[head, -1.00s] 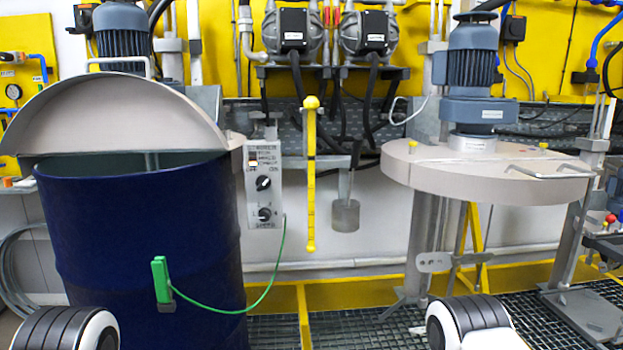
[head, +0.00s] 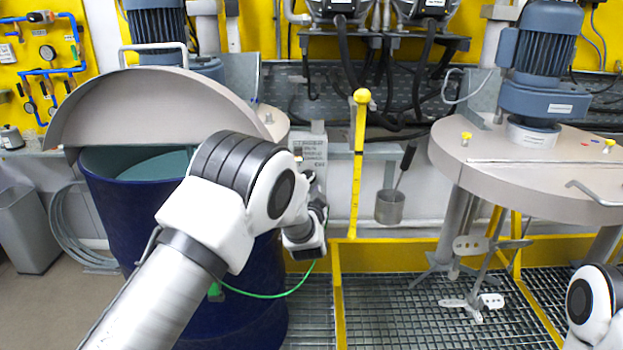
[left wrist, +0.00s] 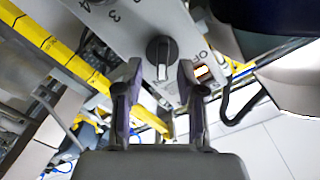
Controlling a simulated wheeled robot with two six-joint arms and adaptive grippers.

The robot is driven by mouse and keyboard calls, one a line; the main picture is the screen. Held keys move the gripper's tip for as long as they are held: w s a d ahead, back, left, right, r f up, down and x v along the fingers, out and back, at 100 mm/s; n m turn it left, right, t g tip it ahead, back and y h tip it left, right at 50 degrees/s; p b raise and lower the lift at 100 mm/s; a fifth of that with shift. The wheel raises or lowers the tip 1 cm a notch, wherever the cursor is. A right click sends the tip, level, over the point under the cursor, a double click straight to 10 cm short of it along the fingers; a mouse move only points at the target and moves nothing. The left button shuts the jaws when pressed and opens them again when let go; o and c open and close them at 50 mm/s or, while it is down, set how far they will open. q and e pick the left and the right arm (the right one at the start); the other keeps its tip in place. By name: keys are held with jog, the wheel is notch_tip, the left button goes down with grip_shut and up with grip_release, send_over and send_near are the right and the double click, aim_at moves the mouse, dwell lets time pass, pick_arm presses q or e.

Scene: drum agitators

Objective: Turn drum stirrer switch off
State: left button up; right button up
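The grey stirrer control panel (head: 311,148) hangs right of the blue drum (head: 115,205); my left arm hides its lower part. In the left wrist view, a black rotary switch (left wrist: 160,52) sits on the panel face, with an OFF label beside it and a white mark on it. My left gripper (left wrist: 155,80) is open and empty, with its two fingers on either side of the switch in the picture. I cannot tell whether they touch it. My right gripper is out of view; only part of my right arm shows at the lower right.
A small rocker (left wrist: 203,72) with an orange-white face sits beside the switch. A numbered dial is partly cut off at the top left. A yellow post (head: 358,165) and a hanging metal cup (head: 390,207) stand right of the panel. A green cable (head: 265,295) loops below.

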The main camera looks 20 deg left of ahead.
aim_at(308, 179)
pick_arm(q)
jog(key=shift+x, duration=0.8)
jog(key=shift+w+a+r, duration=0.15)
jog(key=shift+w+r, duration=0.05)
jog(key=shift+w, duration=0.05)
jog(key=shift+f, duration=0.1)
grip_shut()
